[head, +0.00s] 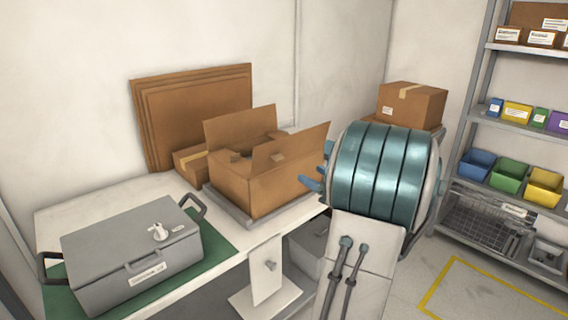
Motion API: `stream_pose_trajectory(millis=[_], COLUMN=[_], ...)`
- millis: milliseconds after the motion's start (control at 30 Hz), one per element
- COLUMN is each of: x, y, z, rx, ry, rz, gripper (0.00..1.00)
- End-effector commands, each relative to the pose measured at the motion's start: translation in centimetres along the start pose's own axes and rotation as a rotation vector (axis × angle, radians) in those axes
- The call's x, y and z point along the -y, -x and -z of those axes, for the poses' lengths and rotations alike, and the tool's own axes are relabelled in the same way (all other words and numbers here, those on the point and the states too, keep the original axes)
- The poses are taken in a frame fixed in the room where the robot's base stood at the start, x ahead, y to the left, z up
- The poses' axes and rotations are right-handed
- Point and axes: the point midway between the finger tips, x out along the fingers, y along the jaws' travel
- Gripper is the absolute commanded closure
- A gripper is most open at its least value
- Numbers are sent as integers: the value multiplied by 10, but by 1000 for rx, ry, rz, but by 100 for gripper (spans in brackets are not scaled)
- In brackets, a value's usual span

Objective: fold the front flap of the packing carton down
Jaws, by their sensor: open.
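The packing carton (272,192) is a brown open-topped box on the table, seen in the head view. Its front flap (293,146) stands up along the near long side. Another flap (240,129) stands up at the back. Short flaps or contents show between them, but the inside is mostly hidden. My gripper (315,178) shows only as blue finger parts just right of the carton, beside the right end of the front flap. It is open, with nothing seen in it. My arm hides the rest of it. I cannot tell whether it touches the carton.
The carton stands on a grey plate (233,213) on the white table (90,203). A grey case (135,258) lies on a green mat at left. Flat cardboard (195,105) leans on the wall behind. A taped box (411,103) stands behind my arm. Shelves are at right.

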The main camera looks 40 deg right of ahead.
Motion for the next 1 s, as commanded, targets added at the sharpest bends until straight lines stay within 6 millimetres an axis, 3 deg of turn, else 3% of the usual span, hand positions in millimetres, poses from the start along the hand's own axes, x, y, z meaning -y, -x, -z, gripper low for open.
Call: stream_pose_trajectory(millis=[300, 500, 700, 1000], x=[-2, -2, -2, -2], y=[-69, -103, -118, -121], z=[0, 0, 0, 0], rx=[-1, -2, -2, -2], ry=[2, 3, 2, 3], rz=[-6, -5, -3, -3], gripper=[45, 45, 45, 45])
